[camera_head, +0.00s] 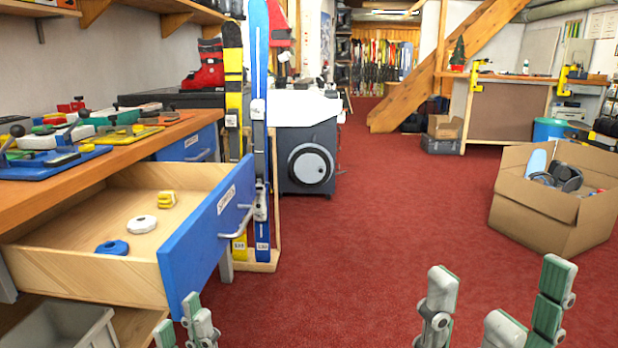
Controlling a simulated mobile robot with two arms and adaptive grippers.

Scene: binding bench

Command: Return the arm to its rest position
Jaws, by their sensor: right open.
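My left gripper (188,325) shows only as green-and-grey fingertips at the bottom edge, in front of the open drawer's blue front; the rest is cut off and its opening is unclear. My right gripper (497,295) is at the bottom right, over the red carpet, with its fingers spread wide and nothing between them. Both arms behind the grippers are out of view.
The wooden drawer (85,277) with a blue front (213,235) is pulled out at left, holding a blue piece (112,248), a white disc (142,225) and yellow pieces (166,200). Skis (261,170) stand behind it. A cardboard box (535,215) stands at right. Carpet (390,220) between is clear.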

